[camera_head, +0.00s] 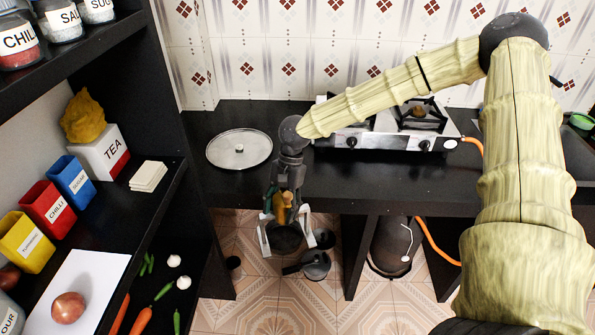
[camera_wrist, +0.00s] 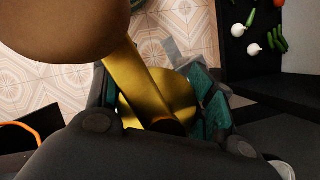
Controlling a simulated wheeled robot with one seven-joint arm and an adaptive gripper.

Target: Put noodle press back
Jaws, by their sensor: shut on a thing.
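The noodle press, a brass-gold piece (camera_head: 283,206), is in my gripper (camera_head: 284,222) in the head view, in front of the counter's front edge and above the floor. In the wrist view, a gold bar and round gold part (camera_wrist: 150,85) lie between the teal-padded fingers of my gripper (camera_wrist: 165,105), which is shut on it. A large brown rounded form, close to the wrist camera, fills the upper left; I cannot tell whether it is part of the press. The lower end of the press is partly hidden by the fingers.
Left shelves hold labelled boxes and an onion (camera_head: 68,307). Dark pots (camera_head: 316,264) and a gas cylinder (camera_head: 392,245) are below the counter. Vegetables lie at lower left.

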